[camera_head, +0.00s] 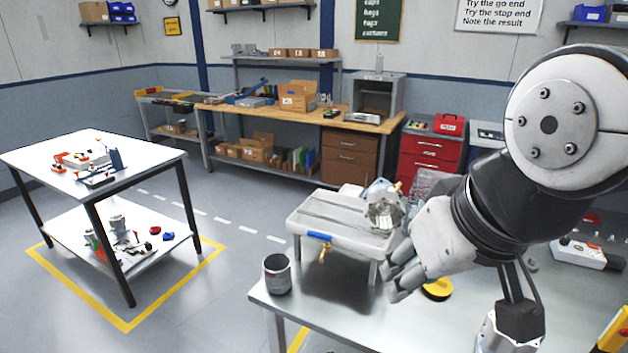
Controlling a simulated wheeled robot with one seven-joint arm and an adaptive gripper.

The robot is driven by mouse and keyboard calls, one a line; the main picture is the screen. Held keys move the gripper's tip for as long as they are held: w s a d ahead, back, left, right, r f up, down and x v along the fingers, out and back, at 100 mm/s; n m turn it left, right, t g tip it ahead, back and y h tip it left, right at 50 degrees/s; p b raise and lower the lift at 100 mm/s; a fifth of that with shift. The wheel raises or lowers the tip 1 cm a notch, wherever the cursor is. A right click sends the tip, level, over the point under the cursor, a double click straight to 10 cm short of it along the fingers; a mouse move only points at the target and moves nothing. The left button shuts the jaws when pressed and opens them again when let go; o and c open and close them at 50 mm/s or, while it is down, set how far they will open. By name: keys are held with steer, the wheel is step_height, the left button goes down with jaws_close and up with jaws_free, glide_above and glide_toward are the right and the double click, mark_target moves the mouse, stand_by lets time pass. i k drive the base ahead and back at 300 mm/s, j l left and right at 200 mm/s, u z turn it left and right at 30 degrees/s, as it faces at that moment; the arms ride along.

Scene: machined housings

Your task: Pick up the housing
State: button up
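A silvery machined housing (384,212) with a round, recessed face sits at the right end of a raised light-grey stand (318,216) on the workbench. Its upper part looks paler, with a small brass-coloured piece beside it. My gripper (389,284) reaches in from the right, in front of and below the housing, near the stand's right side. Its fingers point left and down and look apart, with nothing visible between them. It does not appear to touch the housing. The housing's far side is hidden.
A dark cup (277,274) stands at the workbench's (330,311) left corner. A blue-and-brass valve (322,245) is at the stand's front edge. A yellow round object (437,289) lies below my gripper. A white-and-red device (583,253) is at right. The bench front is mostly clear.

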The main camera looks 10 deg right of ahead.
mark_target(383, 211)
steer(key=i+j+z, duration=0.15)
steer(key=z, duration=0.2)
steer(key=i+j+z, duration=0.15)
steer(key=j+z, duration=0.6)
steer(key=i+j+z, duration=0.1)
steer(key=j, duration=0.5)
steer(key=i+j, duration=0.1)
steer(key=j, duration=0.5)
steer(key=j+z, duration=0.15)
steer(key=j, duration=0.5)
steer(key=i, duration=0.05)
